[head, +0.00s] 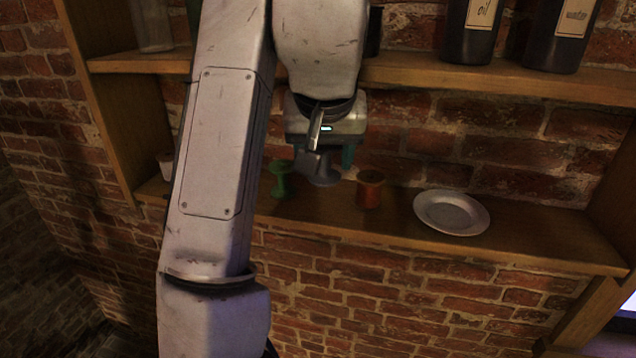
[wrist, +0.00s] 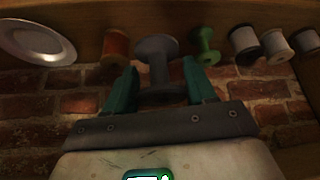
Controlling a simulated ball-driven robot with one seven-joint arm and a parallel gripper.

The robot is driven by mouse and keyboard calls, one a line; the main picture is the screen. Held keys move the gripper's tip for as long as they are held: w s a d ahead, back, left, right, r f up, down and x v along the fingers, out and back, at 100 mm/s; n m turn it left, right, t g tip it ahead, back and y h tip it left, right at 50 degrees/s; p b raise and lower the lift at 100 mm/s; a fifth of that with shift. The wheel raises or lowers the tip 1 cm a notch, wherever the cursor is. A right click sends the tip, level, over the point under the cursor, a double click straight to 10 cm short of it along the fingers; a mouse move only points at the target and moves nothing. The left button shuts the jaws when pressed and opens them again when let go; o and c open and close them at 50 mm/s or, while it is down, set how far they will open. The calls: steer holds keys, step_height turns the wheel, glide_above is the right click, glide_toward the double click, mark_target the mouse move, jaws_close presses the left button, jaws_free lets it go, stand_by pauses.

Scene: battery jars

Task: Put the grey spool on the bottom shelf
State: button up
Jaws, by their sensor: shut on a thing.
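The grey spool (head: 320,172) is between the teal fingers of my gripper (head: 323,158), which is shut on it. It also shows in the wrist view (wrist: 156,52), upright relative to the fingers, with a wide flange at its end. The spool is over the bottom shelf (head: 540,236), between a green spool and an orange spool. Its lower flange is at or very near the shelf board; I cannot tell whether it touches. My arm hides part of the shelf in the head view.
A green spool (head: 279,178) and an orange spool (head: 370,188) stand close on either side. A white plate (head: 452,212) lies to the right. Several pale or grey spools (wrist: 276,44) stand beyond the green one. The upper shelf (head: 470,77) holds dark labelled bottles (head: 478,30).

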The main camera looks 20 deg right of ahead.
steer(key=x, duration=0.3)
steer(key=w+x, duration=0.1)
steer(key=x, duration=0.2)
steer(key=shift+w+a+p, duration=0.1)
steer(key=shift+w+p, duration=0.05)
steer(key=shift+p, duration=0.25)
steer(key=shift+w+f, duration=0.1)
steer(key=shift+f, duration=1.65)
steer(key=o, duration=1)
steer(key=shift+f, duration=0.1)
steer(key=shift+o, duration=0.2)
steer(key=shift+r, duration=0.25)
steer(key=v, duration=1.1)
steer(key=shift+s+r+b, duration=0.25)
steer(key=shift+r+b, duration=0.05)
steer(key=shift+r, duration=0.05)
